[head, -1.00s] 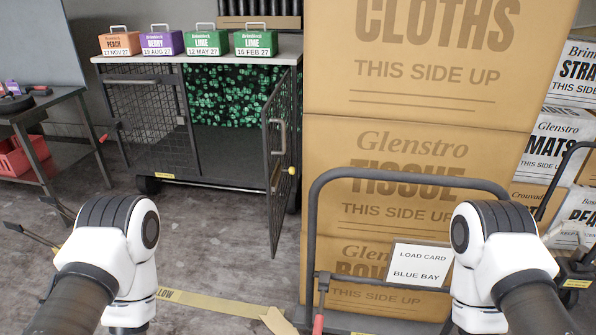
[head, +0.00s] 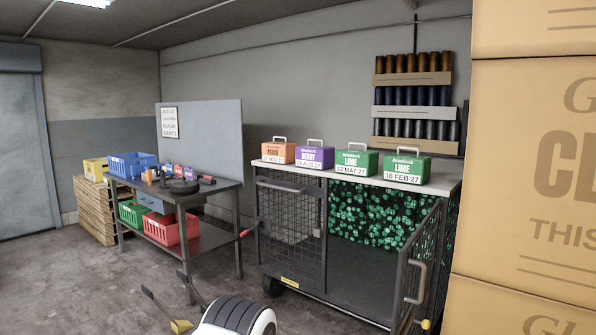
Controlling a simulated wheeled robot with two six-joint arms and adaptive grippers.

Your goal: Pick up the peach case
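The peach case (head: 278,153) is an orange box with a handle on top, labelled PEACH and dated 27 NOV. It stands at the left end of the white top of a wire-mesh cage cart (head: 450,184). To its right in the row are a purple BERRY case (head: 314,157) and two green LIME cases (head: 357,163) (head: 408,169). Nothing touches the peach case from above.
The cart's mesh door (head: 423,265) stands open toward me at the right. Tall cardboard boxes (head: 540,180) block the right side. A workbench (head: 215,187) with baskets stands to the left, by a wooden crate stack (head: 93,212). Grey floor (head: 90,290) is clear at lower left.

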